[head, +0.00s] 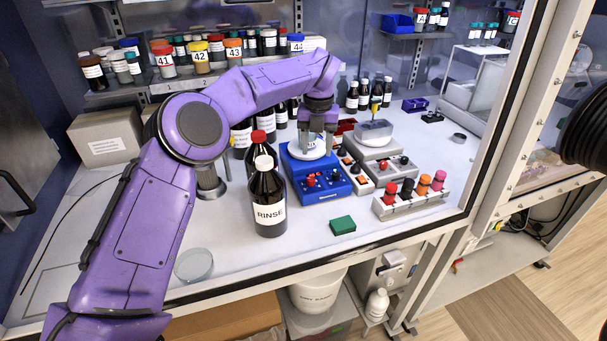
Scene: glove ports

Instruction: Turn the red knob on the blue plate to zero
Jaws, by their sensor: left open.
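The blue plate (318,191) is a blue box-shaped device with a round white top (303,149), standing on the white bench near the middle. A small red knob (311,182) is on the left of its sloped front panel. Other small controls are beside it, too small to make out clearly; I cannot read the knob's setting. My left gripper (318,150) points down over the plate's white top, behind and above the front panel. It is open and apart from the red knob. Whether its fingertips touch the white top I cannot tell. My right gripper is out of view.
A brown RINSE bottle (268,197) stands close left of the blue plate. A grey plate device (380,151) stands to its right, with a rack of coloured caps (412,195) before it. A green block (342,225) lies in front. The bench's front left is mostly clear.

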